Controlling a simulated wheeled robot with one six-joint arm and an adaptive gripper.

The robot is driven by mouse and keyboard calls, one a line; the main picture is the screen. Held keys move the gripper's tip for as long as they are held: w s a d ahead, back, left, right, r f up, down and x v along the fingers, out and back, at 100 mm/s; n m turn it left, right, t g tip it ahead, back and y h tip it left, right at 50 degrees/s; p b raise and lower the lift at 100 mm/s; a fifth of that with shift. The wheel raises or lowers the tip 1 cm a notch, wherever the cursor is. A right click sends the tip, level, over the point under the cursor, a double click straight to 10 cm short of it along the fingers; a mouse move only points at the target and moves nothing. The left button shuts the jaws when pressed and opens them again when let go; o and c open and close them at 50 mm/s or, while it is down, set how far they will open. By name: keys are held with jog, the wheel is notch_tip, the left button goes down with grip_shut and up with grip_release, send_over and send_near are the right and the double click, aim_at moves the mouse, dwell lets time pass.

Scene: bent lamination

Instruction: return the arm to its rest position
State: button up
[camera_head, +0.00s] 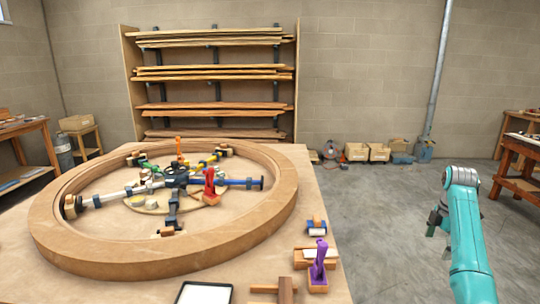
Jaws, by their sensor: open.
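My teal arm stands at the right of the head view, bent at a grey joint and clear of the table. My gripper (435,221) is the small dark part at the left of the arm, over the concrete floor. It is open, with nothing seen in it; its fingers are small and partly hidden by the arm. It is well apart from the workbench (327,215) and the large round wooden ring (180,262) lying on it.
Inside the ring, coloured clamp arms (176,181) spread from a hub. A purple-handled tool (319,262), a blue-and-wood block (316,226) and a tray (203,293) lie on the bench. A lumber rack (128,80) stands behind. Floor (385,220) between bench and arm is clear.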

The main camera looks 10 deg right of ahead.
jog(key=s+a+f+m+t, duration=0.1)
jog(key=a+f, duration=0.4)
jog(key=f, duration=0.4)
jog(key=s+a+f+m+t+h, duration=0.15)
jog(key=a+f, duration=0.25)
jog(key=f, duration=0.5)
jog(key=a+f+m+t, duration=0.1)
jog(key=a+f, duration=0.4)
jog(key=f, duration=0.4)
jog(key=s+a+f+m+t, duration=0.3)
jog(key=s+a+f+m, duration=0.1)
jog(key=s+a+f, duration=0.95)
jog(key=s+a+r+m+t, duration=0.2)
jog(key=s+a+r, duration=0.3)
jog(key=s, duration=0.5)
jog(key=s+a+r+m+t, duration=0.2)
jog(key=s+a, duration=0.6)
jog(key=s, duration=0.2)
jog(key=s+a+r+m+t+y, duration=0.1)
jog(key=s+a+r+m+t, duration=0.1)
jog(key=s+r, duration=0.6)
jog(key=s+a+r+m+t, duration=0.2)
jog(key=s+r, duration=0.6)
jog(key=r, duration=0.6)
jog(key=shift+a+r+y, duration=0.15)
jog(key=shift+r+y, duration=0.2)
